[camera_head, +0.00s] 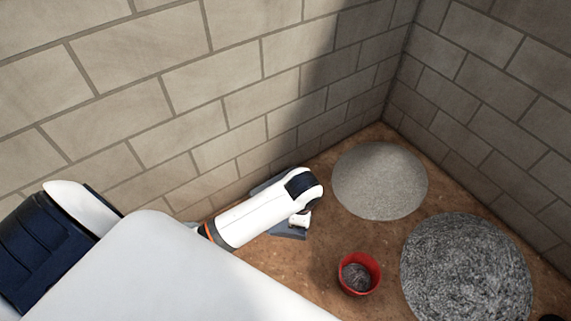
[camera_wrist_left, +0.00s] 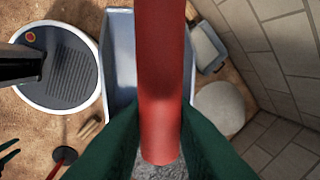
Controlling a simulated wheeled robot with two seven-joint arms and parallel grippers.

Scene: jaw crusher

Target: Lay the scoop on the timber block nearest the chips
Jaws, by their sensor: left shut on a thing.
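My left gripper (camera_wrist_left: 160,135), with dark green fingers, is shut on the red handle (camera_wrist_left: 162,70), which I take to be the scoop's. A blue-grey metal pan with raised edges (camera_wrist_left: 122,50) shows behind the handle; I cannot tell whether it joins it. In the head view my white left arm hides the gripper and handle. A small tan block (camera_wrist_left: 89,127), perhaps timber, lies on the floor in the wrist view. The dark grey chips (camera_head: 465,270) lie in a round pile at the right. My right gripper is not clearly seen.
A light grey pile (camera_head: 380,180) lies by the wall corner. A red bucket (camera_head: 374,270) with dark contents stands between my arm and the chips. A grey object (camera_wrist_left: 207,46) sits near the block wall (camera_wrist_left: 285,60). Brown floor is bare around the bucket.

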